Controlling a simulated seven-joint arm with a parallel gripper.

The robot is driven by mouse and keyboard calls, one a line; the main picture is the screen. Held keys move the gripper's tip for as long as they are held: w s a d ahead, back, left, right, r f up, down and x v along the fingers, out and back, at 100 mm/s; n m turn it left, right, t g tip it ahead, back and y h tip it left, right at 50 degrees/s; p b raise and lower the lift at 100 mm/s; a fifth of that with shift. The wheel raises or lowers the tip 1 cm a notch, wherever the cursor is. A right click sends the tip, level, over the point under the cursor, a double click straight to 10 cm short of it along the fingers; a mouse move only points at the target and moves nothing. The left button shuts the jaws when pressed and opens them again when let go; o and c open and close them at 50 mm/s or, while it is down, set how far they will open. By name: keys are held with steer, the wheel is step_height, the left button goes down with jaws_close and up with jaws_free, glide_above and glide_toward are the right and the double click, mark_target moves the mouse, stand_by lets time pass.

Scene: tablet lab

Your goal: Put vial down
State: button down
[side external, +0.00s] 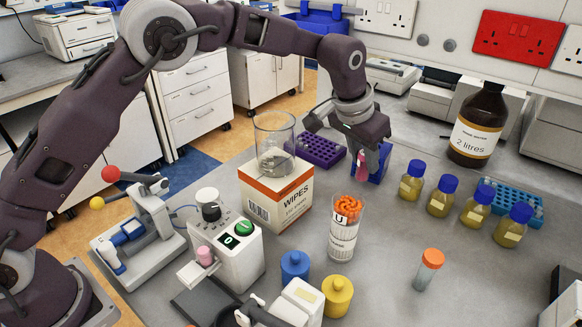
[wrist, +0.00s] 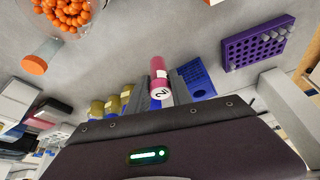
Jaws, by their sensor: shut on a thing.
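A pink vial (wrist: 158,75) with a white cap end marked with a dark figure sits between the fingers of my gripper (wrist: 160,88) in the wrist view. In the side external view my gripper (side external: 366,158) points down and is shut on the pink vial (side external: 362,163). A blue holder (side external: 381,163) is just beside and behind the vial; it also shows right of the fingers in the wrist view (wrist: 198,80). I cannot tell whether the vial touches the holder or the bench.
A purple rack (side external: 321,150) stands to the left, behind the wipes box (side external: 275,196). Several blue-capped bottles (side external: 412,181) and a blue rack (side external: 511,203) stand right. A tub of orange caps (side external: 344,228) and an orange-capped vial (side external: 429,268) stand nearer. Bare bench lies between.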

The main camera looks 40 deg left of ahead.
steer(key=a+n+y, duration=0.3)
steer(key=a+n, duration=0.4)
steer(key=a, duration=2.4)
step_height(320, 180, down, 10)
steer(key=shift+s+r, duration=0.1)
steer(key=shift+s, duration=0.05)
steer(key=c, duration=1.1)
jaws_free()
steer(key=shift+d, duration=0.1)
steer(key=shift+c, duration=0.2)
